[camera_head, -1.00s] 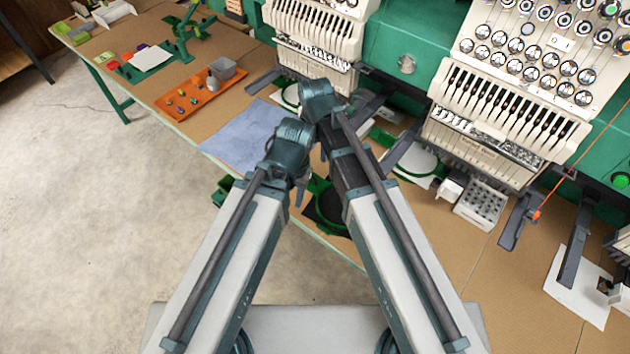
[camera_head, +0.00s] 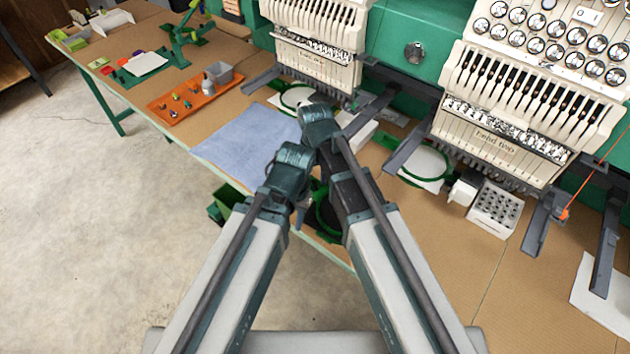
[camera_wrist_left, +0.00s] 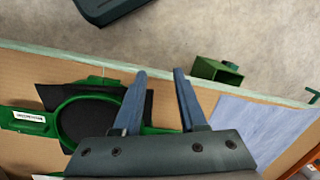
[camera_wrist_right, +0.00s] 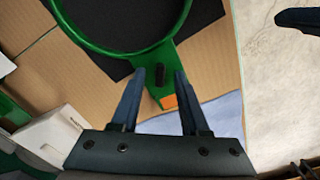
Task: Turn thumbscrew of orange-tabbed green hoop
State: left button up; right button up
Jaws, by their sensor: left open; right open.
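The green hoop (camera_wrist_right: 122,50) holds black fabric and lies on the bench. Its orange tab (camera_wrist_right: 169,101) and dark thumbscrew (camera_wrist_right: 160,77) show in the right wrist view. My right gripper (camera_wrist_right: 160,71) is open, its fingertips on either side of the thumbscrew in that picture; contact cannot be told. A green hoop on black fabric (camera_wrist_left: 60,123), seemingly the same one, shows in the left wrist view with a barcode label. My left gripper (camera_wrist_left: 159,71) is open and empty, pointing towards the bench edge.
A blue cloth (camera_head: 247,142) lies left of the hoop. A green bin (camera_head: 230,200) is at the bench edge. Embroidery machines (camera_head: 500,135) stand behind, with another green hoop (camera_head: 425,165) and a white block of holes (camera_head: 495,207). An orange tray (camera_head: 182,104) is farther left.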

grip_shut()
